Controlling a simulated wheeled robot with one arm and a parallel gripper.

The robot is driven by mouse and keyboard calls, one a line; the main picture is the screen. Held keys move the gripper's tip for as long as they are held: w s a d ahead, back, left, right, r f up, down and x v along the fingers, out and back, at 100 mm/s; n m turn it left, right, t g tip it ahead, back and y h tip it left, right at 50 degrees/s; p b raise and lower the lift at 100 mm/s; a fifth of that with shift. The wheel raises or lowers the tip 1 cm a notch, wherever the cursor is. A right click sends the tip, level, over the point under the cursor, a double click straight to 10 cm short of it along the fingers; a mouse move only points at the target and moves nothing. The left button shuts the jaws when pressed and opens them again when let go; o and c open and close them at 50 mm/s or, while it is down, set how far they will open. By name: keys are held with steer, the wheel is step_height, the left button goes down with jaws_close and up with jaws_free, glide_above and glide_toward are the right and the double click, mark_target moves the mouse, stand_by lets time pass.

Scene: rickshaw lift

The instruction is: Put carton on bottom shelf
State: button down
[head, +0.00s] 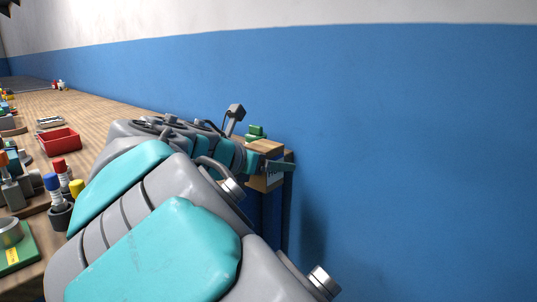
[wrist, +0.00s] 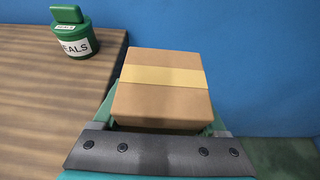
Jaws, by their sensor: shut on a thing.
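The carton is a brown box with a pale tape strip across its top; it fills the middle of the wrist view (wrist: 165,103). In the head view the carton (head: 264,180) shows at the far end of my arm, partly hidden. My gripper (head: 270,163) is shut on the carton, with a green finger along each side of it in the wrist view. The carton is held beside the right edge of a wooden surface, close to the blue wall. No bottom shelf can be made out in either view.
A green canister (wrist: 71,36) labelled SEALS stands on the wooden surface (wrist: 45,95), left of the carton. A red tray (head: 60,142) and several bottles and tools lie along the bench at left. The blue wall (head: 420,130) closes off the right side.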

steer(key=w+d+f+n+t+y, duration=0.1)
steer(key=w+d+f, duration=0.3)
steer(key=f, duration=0.6)
steer(key=w+d+f+n+t+y, duration=0.2)
steer(key=w+d+f+n+y, duration=0.2)
steer(key=f, duration=0.5)
steer(key=shift+w+d+f+n, duration=0.2)
steer(key=shift+w+f+n, duration=0.15)
steer(key=shift+w, duration=0.8)
steer(key=shift+f, duration=0.1)
